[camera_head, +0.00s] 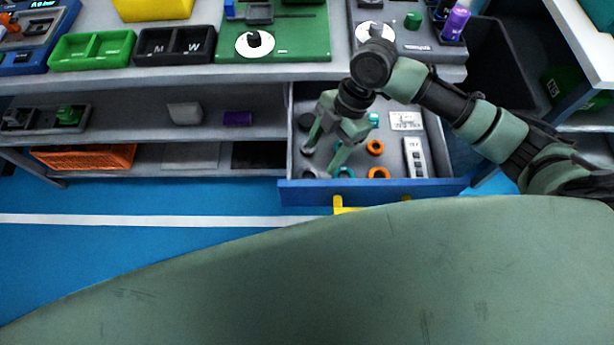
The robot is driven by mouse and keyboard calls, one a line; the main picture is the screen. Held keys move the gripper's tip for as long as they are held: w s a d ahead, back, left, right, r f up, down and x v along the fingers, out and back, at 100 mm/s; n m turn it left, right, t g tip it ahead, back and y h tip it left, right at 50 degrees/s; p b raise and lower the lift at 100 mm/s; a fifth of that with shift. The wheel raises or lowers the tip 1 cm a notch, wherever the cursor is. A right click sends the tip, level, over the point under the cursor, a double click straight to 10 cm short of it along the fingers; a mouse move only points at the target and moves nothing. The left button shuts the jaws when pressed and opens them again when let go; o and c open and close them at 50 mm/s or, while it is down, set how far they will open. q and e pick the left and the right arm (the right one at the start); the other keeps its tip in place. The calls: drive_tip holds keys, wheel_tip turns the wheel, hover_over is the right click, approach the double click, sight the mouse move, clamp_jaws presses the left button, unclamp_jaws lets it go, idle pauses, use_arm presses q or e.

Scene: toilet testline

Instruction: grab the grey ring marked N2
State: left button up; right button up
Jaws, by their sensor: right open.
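An open drawer (372,196) with a blue front holds several small rings. A grey ring (313,173) lies at its front left, below the fingers of my right gripper (321,160). The right gripper is open and points down into the left part of the drawer, with nothing seen between its fingers. Part of the drawer's left side is hidden behind the gripper, and I cannot read any N2 marking. My left gripper is not in view.
Beside the gripper lie a teal ring (344,172) and two orange rings (375,147). A grey block (415,158) lies at the drawer's right. The workbench edge (180,77) overhangs behind, and a shelf (150,127) is on the left.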

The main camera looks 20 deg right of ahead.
sight(310, 176)
drive_tip(key=x, duration=0.6)
drive_tip(key=w+x, duration=0.1)
drive_tip(key=x, duration=0.2)
drive_tip(key=shift+d+f+b, duration=0.15)
drive_tip(key=shift+d+b, duration=0.2)
drive_tip(key=c, duration=1.1)
